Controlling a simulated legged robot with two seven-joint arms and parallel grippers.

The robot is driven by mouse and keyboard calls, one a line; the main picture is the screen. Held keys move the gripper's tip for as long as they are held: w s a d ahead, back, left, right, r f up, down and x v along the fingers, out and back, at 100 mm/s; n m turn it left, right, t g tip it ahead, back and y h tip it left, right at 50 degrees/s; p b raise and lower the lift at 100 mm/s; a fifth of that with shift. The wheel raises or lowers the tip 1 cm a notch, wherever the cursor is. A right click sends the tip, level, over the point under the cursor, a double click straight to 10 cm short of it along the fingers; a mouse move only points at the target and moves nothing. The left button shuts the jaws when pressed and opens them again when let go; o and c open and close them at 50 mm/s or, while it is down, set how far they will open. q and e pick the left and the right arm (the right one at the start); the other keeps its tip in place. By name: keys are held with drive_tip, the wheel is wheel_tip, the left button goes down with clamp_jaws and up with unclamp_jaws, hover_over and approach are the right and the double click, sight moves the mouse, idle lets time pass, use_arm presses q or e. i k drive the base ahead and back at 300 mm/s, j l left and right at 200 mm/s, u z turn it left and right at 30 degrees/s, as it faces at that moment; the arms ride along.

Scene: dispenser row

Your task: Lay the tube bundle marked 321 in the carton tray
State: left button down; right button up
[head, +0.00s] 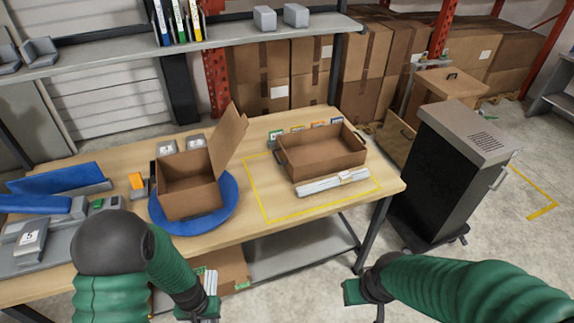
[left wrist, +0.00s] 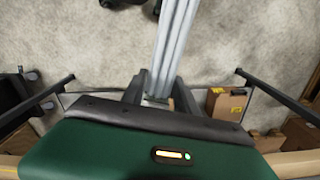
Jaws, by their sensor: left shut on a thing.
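My left gripper (head: 203,301) is low in front of the table, shut on a bundle of pale grey tubes. In the left wrist view the held tube bundle (left wrist: 175,45) runs up from between the fingers, over the floor. Its marking is not readable. The carton tray (head: 322,167), an open brown box, stands at the right of the table. Another pale tube bundle (head: 325,186) lies on the table just in front of the tray, its label unreadable. My right gripper (head: 366,301) is in front of the table, its fingers apart and nothing visible between them.
An open flapped carton (head: 190,193) stands on a blue round plate (head: 229,212) left of the tray. A yellow outline (head: 262,200) surrounds the tray area. Small labelled blocks (head: 318,126) stand behind the tray. A dark cabinet (head: 450,170) stands right of the table.

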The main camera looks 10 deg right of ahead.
sight(317, 157)
drive_tip(key=i+l+u, duration=0.15)
drive_tip(key=l+u, duration=0.25)
drive_tip(key=l, duration=0.8)
drive_tip(key=l+u, duration=0.35)
drive_tip(key=l, duration=0.8)
drive_tip(key=k, duration=0.05)
